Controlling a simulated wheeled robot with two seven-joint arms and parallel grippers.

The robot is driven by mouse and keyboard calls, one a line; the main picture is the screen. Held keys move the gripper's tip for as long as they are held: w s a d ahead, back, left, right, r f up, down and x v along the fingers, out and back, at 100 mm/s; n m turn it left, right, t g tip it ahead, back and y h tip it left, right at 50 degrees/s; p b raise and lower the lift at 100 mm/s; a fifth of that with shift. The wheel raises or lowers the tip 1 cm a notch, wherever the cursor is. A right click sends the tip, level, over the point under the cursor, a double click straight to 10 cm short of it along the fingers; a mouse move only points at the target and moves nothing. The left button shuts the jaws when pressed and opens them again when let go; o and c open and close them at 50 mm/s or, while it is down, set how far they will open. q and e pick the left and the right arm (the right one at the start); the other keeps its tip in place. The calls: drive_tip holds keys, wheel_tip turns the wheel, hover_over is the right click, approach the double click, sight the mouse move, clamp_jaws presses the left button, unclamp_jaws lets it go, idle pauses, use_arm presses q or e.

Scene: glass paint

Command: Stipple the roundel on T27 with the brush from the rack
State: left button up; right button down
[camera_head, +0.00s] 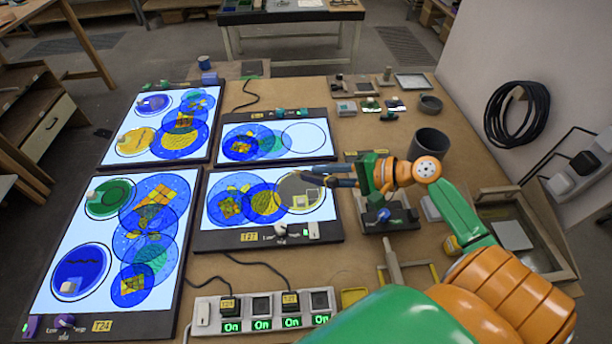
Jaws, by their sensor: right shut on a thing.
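The light panel T27 (215,240) lies in the middle of the table, with its yellow T27 label (250,237) on the front edge. On its lit face are two blue-and-yellow discs, and at the right end a round greyish roundel (300,200) with some yellow. My right gripper (345,183) comes in from the right, shut on a slim dark tool that looks like the brush (318,180). The brush points left, its end over the upper part of the roundel in this view; whether it touches I cannot tell. No brush rack is clearly distinguishable. My left gripper is out of view.
Another lit panel (325,154) lies behind T27, and larger ones stand left, including T24 (55,325). A power strip (206,330) with lit "On" labels is in front. A dark cup (430,145) and small items stand back right; a framed tray (560,265) lies right.

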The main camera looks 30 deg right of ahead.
drive_tip(key=d+f+b, duration=0.1)
drive_tip(key=f+b, duration=0.1)
drive_tip(key=d+f+m+t+h+b, duration=0.1)
drive_tip(key=f, duration=0.2)
drive_tip(key=f+m+b, duration=0.1)
drive_tip(key=f+b, duration=0.1)
drive_tip(key=shift+w+d+f+t+h+b, duration=0.2)
drive_tip(key=shift+d+f+t+h+b, duration=0.1)
drive_tip(key=shift+d+f, duration=0.1)
drive_tip(key=w+a+p, duration=0.1)
drive_tip(key=w+a+r, duration=0.1)
drive_tip(key=w+a, duration=0.1)
drive_tip(key=shift+w+r+p, duration=0.1)
drive_tip(key=shift+w+p, duration=0.05)
drive_tip(key=shift+p, duration=0.25)
drive_tip(key=s+a+p, duration=0.1)
drive_tip(key=a+p, duration=0.1)
drive_tip(key=s+a+p, duration=0.1)
drive_tip(key=a, duration=0.1)
drive_tip(key=shift+s+r, duration=0.1)
drive_tip(key=shift+s, duration=0.2)
drive_tip(key=shift+s+a+p, duration=0.2)
drive_tip(key=shift+s+p, duration=0.15)
drive_tip(key=shift+p, duration=0.05)
drive_tip(key=shift+s+f, duration=0.1)
drive_tip(key=shift+f, duration=0.2)
drive_tip(key=shift+f, duration=0.1)
